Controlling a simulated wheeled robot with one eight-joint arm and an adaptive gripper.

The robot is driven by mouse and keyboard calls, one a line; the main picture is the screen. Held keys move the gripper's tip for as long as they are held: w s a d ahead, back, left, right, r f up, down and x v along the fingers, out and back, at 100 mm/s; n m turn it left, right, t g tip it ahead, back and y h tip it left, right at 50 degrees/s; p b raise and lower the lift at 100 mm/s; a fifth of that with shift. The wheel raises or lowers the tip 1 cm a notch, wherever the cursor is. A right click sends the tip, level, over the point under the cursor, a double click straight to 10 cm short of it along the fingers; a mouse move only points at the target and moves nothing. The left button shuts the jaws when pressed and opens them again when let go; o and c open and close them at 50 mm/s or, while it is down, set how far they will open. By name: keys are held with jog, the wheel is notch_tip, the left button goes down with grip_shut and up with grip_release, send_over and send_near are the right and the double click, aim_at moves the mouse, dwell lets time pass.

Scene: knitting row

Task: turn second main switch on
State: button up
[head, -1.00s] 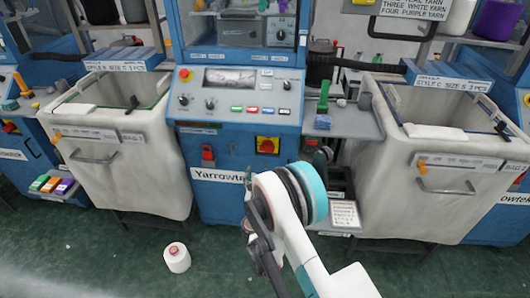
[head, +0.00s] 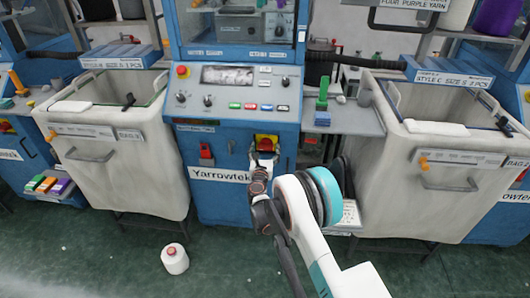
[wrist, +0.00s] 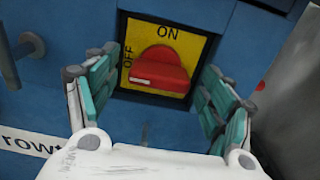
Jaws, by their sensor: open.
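The main switch (wrist: 160,70) is a red rotary knob on a yellow plate, on the blue machine's front. The plate reads ON at the top and OFF at the left. The knob lies roughly sideways, with a white mark at its left end near OFF. In the head view the switch (head: 266,139) shows just above my gripper (head: 262,158). In the wrist view my gripper (wrist: 160,75) is open and empty, with one teal-padded finger on each side of the knob. I cannot tell whether either finger touches it.
A red-and-black switch (head: 206,152) is left of the main switch. A control panel (head: 237,95) with knobs and buttons juts out above. Fabric bins stand at the left (head: 120,150) and right (head: 440,170). A white yarn cone (head: 174,259) stands on the floor.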

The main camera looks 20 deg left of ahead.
jog(key=c, duration=1.1)
jog(key=shift+o, duration=0.2)
jog(key=shift+m, duration=0.4)
jog(key=m, duration=0.3)
jog(key=shift+d+m, duration=0.1)
jog(key=shift+m, duration=0.2)
jog(key=m, duration=0.4)
jog(key=shift+d, duration=0.1)
jog(key=m, duration=0.5)
jog(key=shift+f, duration=0.15)
jog(key=shift+m, duration=2.3)
jog(key=shift+f, duration=0.1)
